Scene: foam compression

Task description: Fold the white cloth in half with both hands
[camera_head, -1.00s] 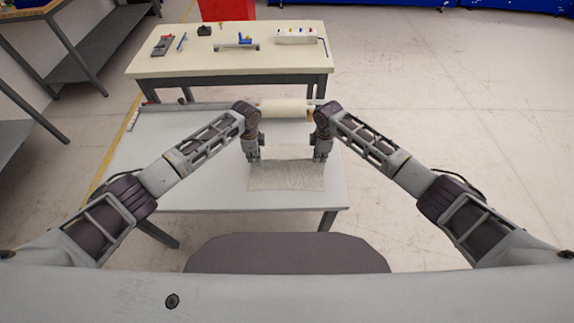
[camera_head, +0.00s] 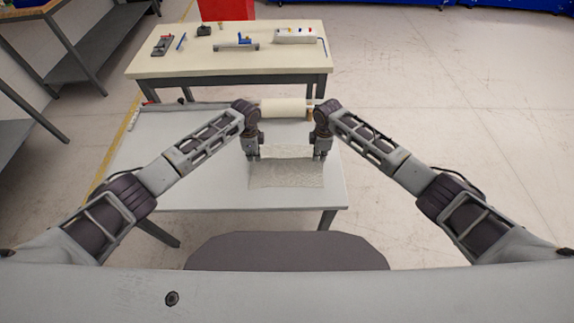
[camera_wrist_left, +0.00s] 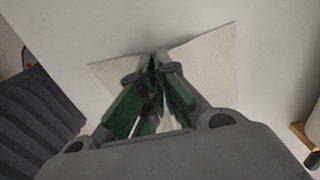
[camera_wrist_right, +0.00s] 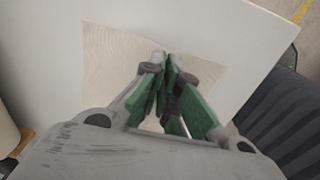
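The white cloth (camera_head: 287,175) lies on the near table, spread out between and in front of my two grippers in the head view. My left gripper (camera_head: 254,157) is at its far left corner area. In the left wrist view the left fingertips (camera_wrist_left: 158,58) are together on the edge of the cloth (camera_wrist_left: 208,58), which dips there. My right gripper (camera_head: 320,157) is at its far right corner area. In the right wrist view the right fingertips (camera_wrist_right: 167,58) are together on the edge of the cloth (camera_wrist_right: 112,58). The pinched bits are hidden between the fingers.
The near table (camera_head: 170,185) is clear to the left of the cloth. A white roll (camera_head: 284,108) lies at its far edge behind my grippers. A second table (camera_head: 225,65) behind holds small tools and a white box (camera_head: 295,36).

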